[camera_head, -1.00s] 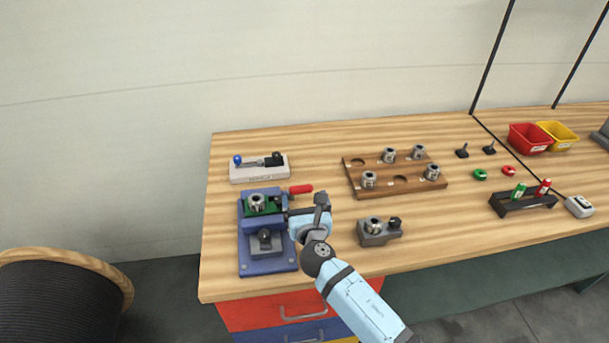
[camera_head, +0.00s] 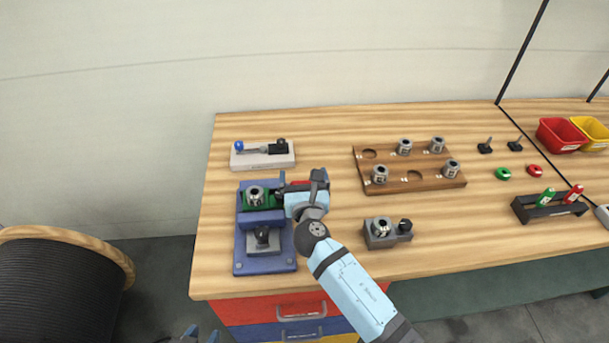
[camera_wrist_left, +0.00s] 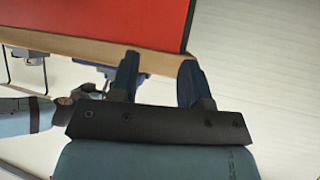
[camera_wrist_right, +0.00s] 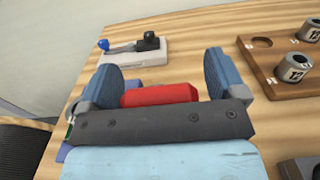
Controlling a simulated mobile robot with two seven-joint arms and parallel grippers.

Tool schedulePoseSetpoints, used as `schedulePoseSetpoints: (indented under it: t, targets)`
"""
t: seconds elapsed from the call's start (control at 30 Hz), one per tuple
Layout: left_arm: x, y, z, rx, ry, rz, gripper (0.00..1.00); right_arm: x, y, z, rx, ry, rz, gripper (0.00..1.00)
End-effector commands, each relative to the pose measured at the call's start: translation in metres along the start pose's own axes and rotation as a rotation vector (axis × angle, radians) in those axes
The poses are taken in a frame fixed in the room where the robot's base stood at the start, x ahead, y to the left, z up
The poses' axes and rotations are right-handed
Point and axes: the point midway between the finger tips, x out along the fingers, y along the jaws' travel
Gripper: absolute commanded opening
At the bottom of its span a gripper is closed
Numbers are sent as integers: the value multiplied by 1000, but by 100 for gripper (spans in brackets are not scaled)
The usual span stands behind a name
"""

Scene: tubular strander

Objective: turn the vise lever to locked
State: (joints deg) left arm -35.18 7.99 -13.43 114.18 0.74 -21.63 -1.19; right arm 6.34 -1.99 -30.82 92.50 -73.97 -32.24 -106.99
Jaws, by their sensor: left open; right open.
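The blue vise (camera_head: 264,262) stands at the bench's left end, with a ringed metal part (camera_head: 256,193) in its green jaw area. Its red lever handle (camera_head: 297,184) sticks out to the right and is partly hidden by my right gripper (camera_head: 301,178). In the right wrist view, the red handle (camera_wrist_right: 160,95) lies crosswise between the spread fingers of my open right gripper (camera_wrist_right: 161,75). Whether they touch it is unclear. My left gripper (camera_wrist_left: 158,80) is open and empty, low in front of the bench; only its tips show in the head view (camera_head: 203,335).
A grey fixture with a blue-knobbed lever (camera_head: 262,155) lies behind the vise. A wooden board with metal collars (camera_head: 410,168) and a small grey block (camera_head: 386,236) are to the right. A black cable reel (camera_head: 60,290) stands left of the bench.

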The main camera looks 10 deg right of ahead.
Motion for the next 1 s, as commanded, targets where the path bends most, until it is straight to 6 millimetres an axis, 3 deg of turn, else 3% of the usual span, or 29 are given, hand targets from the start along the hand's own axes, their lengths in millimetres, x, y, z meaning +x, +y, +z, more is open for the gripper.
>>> schedulePoseSetpoints:
  t: [0.1, 0.13, 0.4, 0.67, 1.0]
  targets:
    - [0, 0, 0, 0, 0, 0, 43, 0, 0, 0, 0, 0, 0, 89]
    - [0, 0, 0, 0, -1, 0, 43, 0, 0, 0, 0, 0, 0, 85]
    - [0, 0, 0, 0, -1, 1, 43, 0, 0, 0, 0, 0, 0, 23]
    - [6, 0, 9, 0, 2, 1, 43, -2, 0, -5, 1, -18, 1, 21]
    - [41, -1, 62, -9, -7, 2, 43, -14, 0, -22, 0, -154, 2, 21]
